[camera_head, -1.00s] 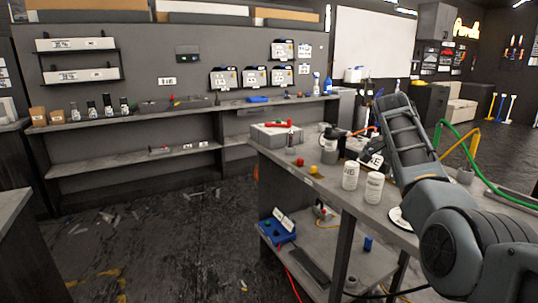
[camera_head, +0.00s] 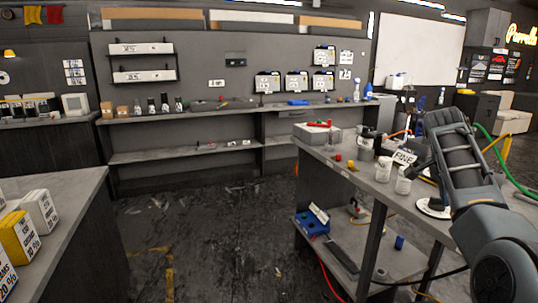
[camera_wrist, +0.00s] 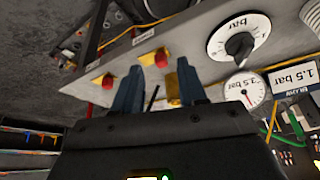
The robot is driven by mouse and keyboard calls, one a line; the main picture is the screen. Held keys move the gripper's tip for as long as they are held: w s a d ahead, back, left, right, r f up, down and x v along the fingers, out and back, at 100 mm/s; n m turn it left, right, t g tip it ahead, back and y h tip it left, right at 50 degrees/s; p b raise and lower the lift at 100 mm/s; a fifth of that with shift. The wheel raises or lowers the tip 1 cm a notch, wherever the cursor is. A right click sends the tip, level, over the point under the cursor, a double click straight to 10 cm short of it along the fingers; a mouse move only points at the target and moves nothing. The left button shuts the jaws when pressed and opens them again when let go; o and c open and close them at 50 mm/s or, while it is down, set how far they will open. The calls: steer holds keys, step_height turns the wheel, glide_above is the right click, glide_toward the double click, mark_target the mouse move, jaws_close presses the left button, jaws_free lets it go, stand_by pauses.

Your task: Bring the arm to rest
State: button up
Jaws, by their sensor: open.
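My arm (camera_head: 465,175) is raised at the right of the head view, over the right end of the workbench (camera_head: 340,180). My gripper (camera_wrist: 158,75) shows in the wrist view with its two fingers apart and nothing visible between them. Beyond the fingers are a panel with red knobs (camera_wrist: 160,58), a white bar dial (camera_wrist: 238,38) with a black knob, and a gauge (camera_wrist: 246,90) beside a 1.5 bar label. I cannot tell how far the fingertips are from the panel. In the head view the fingers are not clearly visible.
White jars (camera_head: 403,180), a dark bottle (camera_head: 366,145) and a grey box (camera_head: 316,134) stand on the workbench beside my arm. A green hose (camera_head: 510,170) runs at the right. Cartons (camera_head: 40,212) stand on a counter at the lower left. The floor between (camera_head: 205,235) is mostly open.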

steer(key=s+a+f+n+t, duration=0.2)
steer(key=s+f+n, duration=0.15)
steer(key=f, duration=0.85)
steer(key=s+a+f+n+t, duration=0.15)
steer(key=s+f, duration=0.25)
steer(key=f, duration=0.7)
steer(key=s+a+f+n+t, duration=0.25)
steer(key=s+a+f, duration=0.2)
steer(key=s, duration=0.45)
steer(key=s+a+f+n+t, duration=0.2)
steer(key=s+a+f+n, duration=0.15)
steer(key=s+f, duration=0.4)
steer(key=s+a+r+n+t+y, duration=0.1)
steer(key=s+a+r, duration=0.2)
steer(key=s, duration=0.4)
steer(key=s+a+r+n+t+y, duration=0.1)
steer(key=s+a+r+n, duration=0.15)
steer(key=s, duration=0.45)
steer(key=s+a+r+n+t+y, duration=0.1)
steer(key=s+a+r+t, duration=0.15)
steer(key=s, duration=0.55)
steer(key=s+a+r+n+t, duration=0.1)
steer(key=s+a+r, duration=0.1)
steer(key=s+r, duration=0.4)
steer(key=s+a+r+n+t+y, duration=0.1)
steer(key=s+r, duration=0.4)
steer(key=r, duration=0.8)
steer(key=shift+s+a+y, duration=0.3)
steer(key=shift+s+a, duration=0.1)
steer(key=shift+a, duration=0.4)
